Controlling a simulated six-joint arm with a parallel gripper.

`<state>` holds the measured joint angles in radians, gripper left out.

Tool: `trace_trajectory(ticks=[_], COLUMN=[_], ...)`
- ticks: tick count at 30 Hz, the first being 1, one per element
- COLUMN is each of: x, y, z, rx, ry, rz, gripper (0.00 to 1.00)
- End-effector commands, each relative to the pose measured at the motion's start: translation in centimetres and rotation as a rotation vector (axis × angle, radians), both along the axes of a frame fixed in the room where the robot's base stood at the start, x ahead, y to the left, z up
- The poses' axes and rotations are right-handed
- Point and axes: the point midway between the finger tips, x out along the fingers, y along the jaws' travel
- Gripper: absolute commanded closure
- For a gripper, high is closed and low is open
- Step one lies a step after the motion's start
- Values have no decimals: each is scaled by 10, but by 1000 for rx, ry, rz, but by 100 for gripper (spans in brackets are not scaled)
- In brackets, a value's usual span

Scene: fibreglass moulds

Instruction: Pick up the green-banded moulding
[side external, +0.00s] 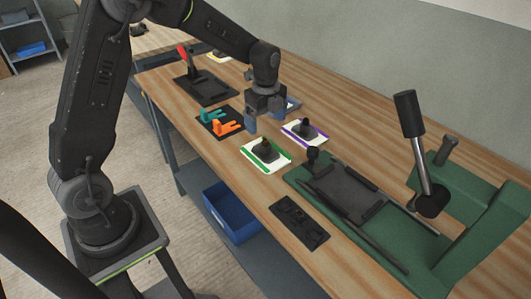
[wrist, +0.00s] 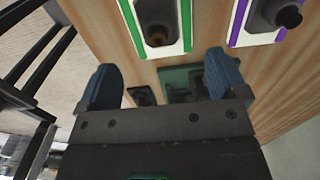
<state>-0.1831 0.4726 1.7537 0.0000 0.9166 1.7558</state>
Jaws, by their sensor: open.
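The green-banded moulding (side external: 252,157) is a white plate with green edge bands and a dark knobbed block on top. It lies flat on the wooden bench, near its front edge. In the wrist view the moulding (wrist: 144,50) is at the top, cut off by the frame edge, its dark block between the green bands. My gripper (side external: 266,118) is above the bench, behind and above the moulding in the side view. In the wrist view my gripper (wrist: 163,78) has its two blue fingers wide apart with nothing between them.
A purple-banded moulding (side external: 315,139) lies close beside the green-banded one, to the right. A green machine with a lever (side external: 420,155) and a dark plate (side external: 299,222) lie nearer the camera. A black tray with teal and orange pieces (side external: 228,127) is to the left.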

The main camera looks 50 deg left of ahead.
Motion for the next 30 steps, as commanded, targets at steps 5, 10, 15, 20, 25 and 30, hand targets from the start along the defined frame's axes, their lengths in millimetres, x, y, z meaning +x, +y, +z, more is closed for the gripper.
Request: trace_trajectory(ticks=[5,10,15,20,25,30], x=[-1,0,-3,-4,-3,-3], y=[0,0,-2,-3,-3,-3], z=[-31,-42,-61,-84,-94,-94], rx=[0,0,-1,-1,0,0], ry=[2,-1,3,3,-1,-1], rz=[1,2,1,2,2,2], gripper=[9,9,9,9,9,9])
